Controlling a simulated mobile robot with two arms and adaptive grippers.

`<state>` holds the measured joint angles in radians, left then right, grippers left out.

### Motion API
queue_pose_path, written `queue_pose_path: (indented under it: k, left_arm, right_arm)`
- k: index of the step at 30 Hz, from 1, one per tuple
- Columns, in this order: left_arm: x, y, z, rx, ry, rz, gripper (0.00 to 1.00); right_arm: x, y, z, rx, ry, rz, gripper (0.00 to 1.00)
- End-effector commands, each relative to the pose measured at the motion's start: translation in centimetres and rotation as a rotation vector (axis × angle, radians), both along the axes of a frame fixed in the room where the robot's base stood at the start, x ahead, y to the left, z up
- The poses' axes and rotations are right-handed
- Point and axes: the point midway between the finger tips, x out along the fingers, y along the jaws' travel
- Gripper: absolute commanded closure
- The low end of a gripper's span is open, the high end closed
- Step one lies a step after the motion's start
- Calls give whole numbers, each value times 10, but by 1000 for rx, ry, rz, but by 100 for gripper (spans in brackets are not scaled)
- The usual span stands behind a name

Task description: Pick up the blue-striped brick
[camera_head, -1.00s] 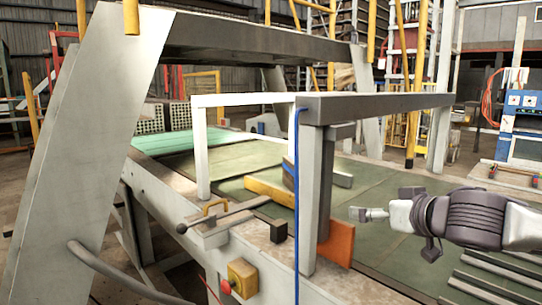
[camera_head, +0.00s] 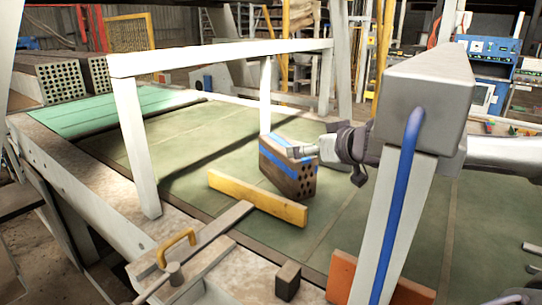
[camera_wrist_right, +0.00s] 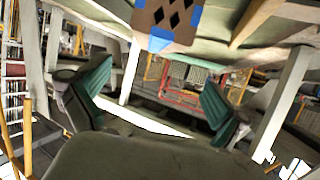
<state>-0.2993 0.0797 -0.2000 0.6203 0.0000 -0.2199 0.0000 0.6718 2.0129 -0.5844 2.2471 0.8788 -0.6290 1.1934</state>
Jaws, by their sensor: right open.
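The blue-striped brick (camera_head: 288,172) stands on the green table surface (camera_head: 345,215) behind a yellow bar. It is brown, with blue bands and holes in the face turned to the right. My right gripper (camera_head: 305,151) comes in from the right and is at the brick's upper right edge. I cannot tell whether they touch. In the right wrist view the brick (camera_wrist_right: 170,20) shows at the top edge, partly cut off, with diamond-shaped holes. The right gripper's two green-padded fingers (camera_wrist_right: 156,75) are spread apart with nothing between them. My left gripper is not in view.
The yellow bar (camera_head: 257,199) lies just in front of the brick. A white frame (camera_head: 140,140) stands over the table at left. A grey post with a blue cable (camera_head: 400,190) blocks the right foreground. An orange block (camera_head: 342,275) is near its foot. Hollow bricks (camera_head: 60,82) lie at far left.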

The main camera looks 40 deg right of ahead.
Motion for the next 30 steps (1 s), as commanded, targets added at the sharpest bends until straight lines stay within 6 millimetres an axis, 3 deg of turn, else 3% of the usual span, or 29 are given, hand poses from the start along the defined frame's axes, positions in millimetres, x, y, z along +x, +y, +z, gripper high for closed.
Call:
queue_pose_path:
  k: [15, 23, 30]
  left_arm:
    - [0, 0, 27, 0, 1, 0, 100]
    - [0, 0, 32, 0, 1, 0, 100]
    - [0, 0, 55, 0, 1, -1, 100]
  right_arm:
    - [65, -12, -25, 7, -2, 1, 0]
    - [79, -16, -33, 1, 0, 1, 0]
    - [104, -27, -40, 6, 1, -1, 0]
